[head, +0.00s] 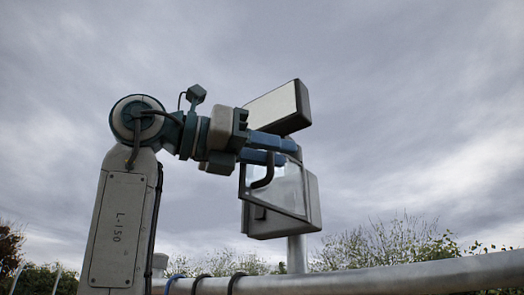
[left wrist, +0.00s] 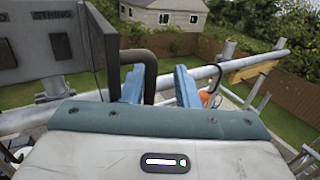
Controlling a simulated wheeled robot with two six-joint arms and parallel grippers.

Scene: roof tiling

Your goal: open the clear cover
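In the head view a grey box (head: 314,200) stands on a pole. Its clear cover (head: 288,192) has a dark frame and seems to stand at an angle to the box front; how far it is open I cannot tell. A dark curved handle (head: 264,176) is at the cover's upper left. It also shows in the left wrist view (left wrist: 151,72). My left gripper (head: 284,152) is at the handle, with its blue fingers apart (left wrist: 159,88). One leg of the handle lies between them, with a gap to the right finger. My right gripper is not in view.
A pale panel with a dark rim (head: 278,106) sits just above my left gripper. A metal rail (head: 400,278) crosses below the box, with dark and blue loops on it. The wrist view shows a lawn, fence and house far below.

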